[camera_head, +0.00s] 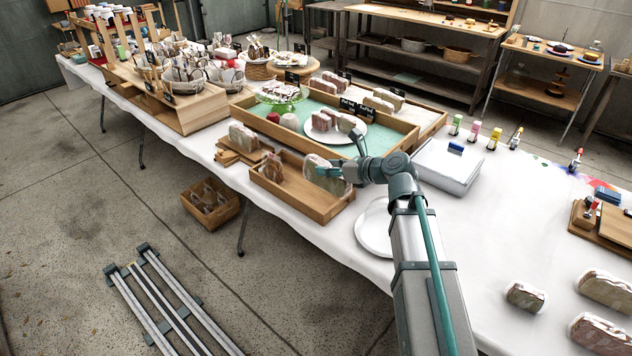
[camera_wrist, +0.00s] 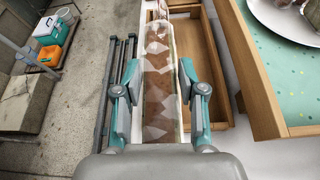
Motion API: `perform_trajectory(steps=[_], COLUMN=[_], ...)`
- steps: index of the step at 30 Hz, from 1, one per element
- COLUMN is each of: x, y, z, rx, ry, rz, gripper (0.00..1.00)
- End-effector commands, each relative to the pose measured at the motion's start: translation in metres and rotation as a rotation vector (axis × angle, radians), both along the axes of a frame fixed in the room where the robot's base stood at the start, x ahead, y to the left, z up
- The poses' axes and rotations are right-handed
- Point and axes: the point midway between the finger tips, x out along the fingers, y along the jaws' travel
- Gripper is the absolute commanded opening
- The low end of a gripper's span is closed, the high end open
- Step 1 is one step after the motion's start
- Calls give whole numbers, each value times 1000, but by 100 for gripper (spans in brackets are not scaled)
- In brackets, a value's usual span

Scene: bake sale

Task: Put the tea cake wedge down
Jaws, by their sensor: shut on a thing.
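The tea cake wedge (camera_head: 316,166) is a brown slab in clear wrapping. My gripper (camera_head: 332,172) is shut on it, and it stands upright over the right part of a small wooden tray (camera_head: 318,210). In the wrist view the wedge (camera_wrist: 159,85) runs lengthwise between the teal fingers of my gripper (camera_wrist: 158,72). The tray (camera_wrist: 216,60) lies beyond and to the right of it there. I cannot tell whether the wedge's underside touches the tray floor. Another wrapped piece (camera_head: 272,165) stands in the left part of the tray.
A larger wooden tray with a green lining (camera_head: 377,141) adjoins behind, holding a white plate (camera_head: 352,137) of wrapped cakes. A white lidded box (camera_head: 448,167) stands to the right. A white plate (camera_head: 372,232) lies near the table's front edge. A wooden crate (camera_head: 212,204) is on the floor.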

Motion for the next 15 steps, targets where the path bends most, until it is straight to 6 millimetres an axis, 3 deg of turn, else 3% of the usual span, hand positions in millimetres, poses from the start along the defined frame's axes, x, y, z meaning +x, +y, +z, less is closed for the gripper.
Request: perform_trajectory(steps=[3,9,15], x=[29,49,58], y=[12,23,27], z=[-13,-46,-59], rx=[-1,0,0], ry=[1,2,-1], rz=[1,1,0], gripper=[28,28,28])
